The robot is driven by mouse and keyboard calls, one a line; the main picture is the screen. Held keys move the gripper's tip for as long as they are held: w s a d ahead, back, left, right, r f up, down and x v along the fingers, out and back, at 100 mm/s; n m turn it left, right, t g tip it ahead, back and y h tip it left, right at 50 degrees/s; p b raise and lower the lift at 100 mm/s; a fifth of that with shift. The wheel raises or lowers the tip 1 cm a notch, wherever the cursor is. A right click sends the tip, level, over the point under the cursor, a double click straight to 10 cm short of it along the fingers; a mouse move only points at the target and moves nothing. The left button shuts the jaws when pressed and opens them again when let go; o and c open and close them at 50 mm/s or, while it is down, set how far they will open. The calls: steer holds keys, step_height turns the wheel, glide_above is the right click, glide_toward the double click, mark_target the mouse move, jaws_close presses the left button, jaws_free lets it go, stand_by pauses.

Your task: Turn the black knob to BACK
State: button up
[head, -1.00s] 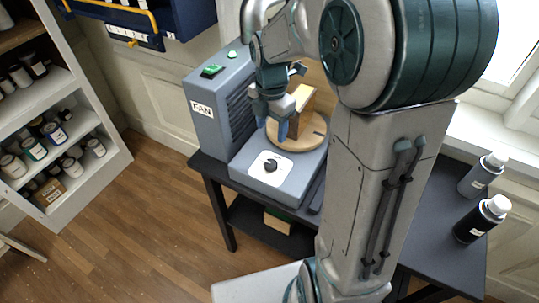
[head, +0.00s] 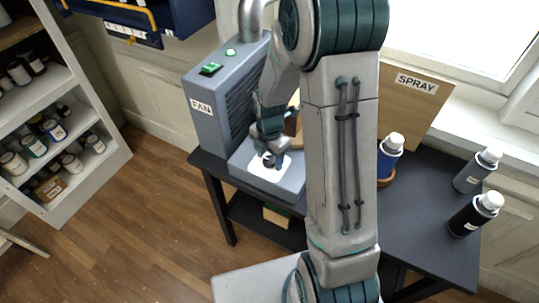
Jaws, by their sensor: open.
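The black knob (head: 268,160) sits on a white plate (head: 271,173) on top of the grey-blue base unit (head: 290,183), below the FAN box (head: 203,118). My gripper (head: 271,157) points down right over the knob, its jaws open with the fingertips at the knob's sides. I cannot tell whether the fingers touch it. The gripper partly hides the knob, and any markings on the plate are too small to read.
The dark table (head: 430,215) carries a blue spray can (head: 389,157), a grey can (head: 477,171) and a black can (head: 475,215). A SPRAY board (head: 412,105) stands behind. A shelf of jars (head: 62,130) is at left. My arm hides the turntable area.

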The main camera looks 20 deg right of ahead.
steer(key=c, duration=1)
